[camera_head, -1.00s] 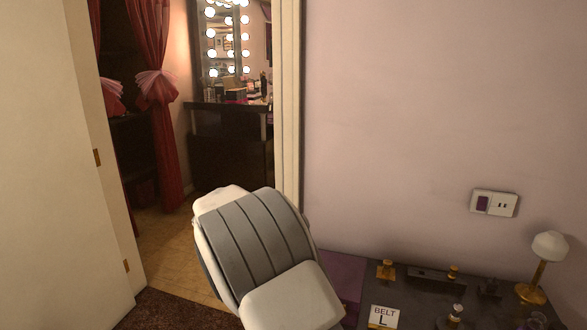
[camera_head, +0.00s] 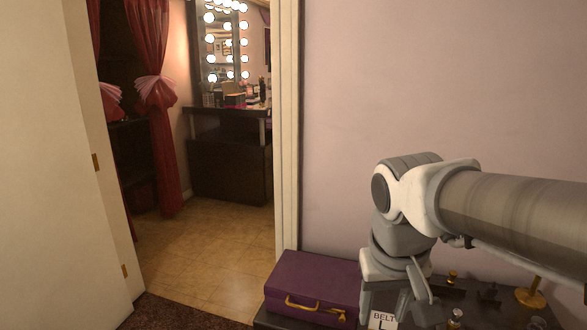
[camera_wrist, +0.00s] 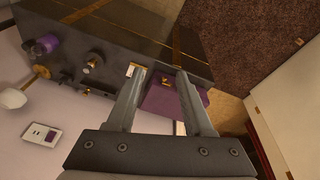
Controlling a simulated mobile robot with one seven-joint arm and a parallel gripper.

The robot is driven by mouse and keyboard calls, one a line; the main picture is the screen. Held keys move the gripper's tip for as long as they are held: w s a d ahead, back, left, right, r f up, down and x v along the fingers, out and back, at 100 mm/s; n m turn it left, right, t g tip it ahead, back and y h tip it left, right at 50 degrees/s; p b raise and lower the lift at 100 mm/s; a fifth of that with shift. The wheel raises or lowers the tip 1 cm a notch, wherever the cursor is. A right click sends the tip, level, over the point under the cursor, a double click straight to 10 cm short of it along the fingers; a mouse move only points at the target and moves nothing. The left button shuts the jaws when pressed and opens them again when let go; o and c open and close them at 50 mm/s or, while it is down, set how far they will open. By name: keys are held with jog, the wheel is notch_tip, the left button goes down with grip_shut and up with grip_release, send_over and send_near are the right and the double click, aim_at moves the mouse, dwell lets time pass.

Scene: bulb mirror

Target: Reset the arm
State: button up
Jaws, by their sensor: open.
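My arm (camera_head: 520,215) reaches in from the right in the head view and bends down at the wrist. My gripper (camera_head: 400,300) points down over the dark table top, in front of the card marked "BELT L" (camera_head: 382,320). In the wrist view my gripper (camera_wrist: 160,82) has its two fingers spread apart with nothing between them. A purple case (camera_head: 315,285) with a yellow handle lies on the table just left of my gripper. The case also shows beyond the fingers in the wrist view (camera_wrist: 160,99).
A white-topped brass lamp shows in the wrist view (camera_wrist: 12,98); its base (camera_head: 530,298) is at the table's right. Small brass-topped items (camera_head: 453,278) stand near my gripper. A doorway at left leads to a lit mirror (camera_head: 226,45); an open door (camera_head: 50,170) stands at far left.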

jog(key=s+t, duration=0.3)
jog(key=s, duration=0.4)
notch_tip(320, 180, up, 16)
jog(key=p, duration=1.6)
jog(key=shift+s+d+y, duration=0.15)
jog(key=shift+d+y, duration=0.25)
jog(key=shift+d, duration=0.05)
jog(key=shift+f, duration=0.1)
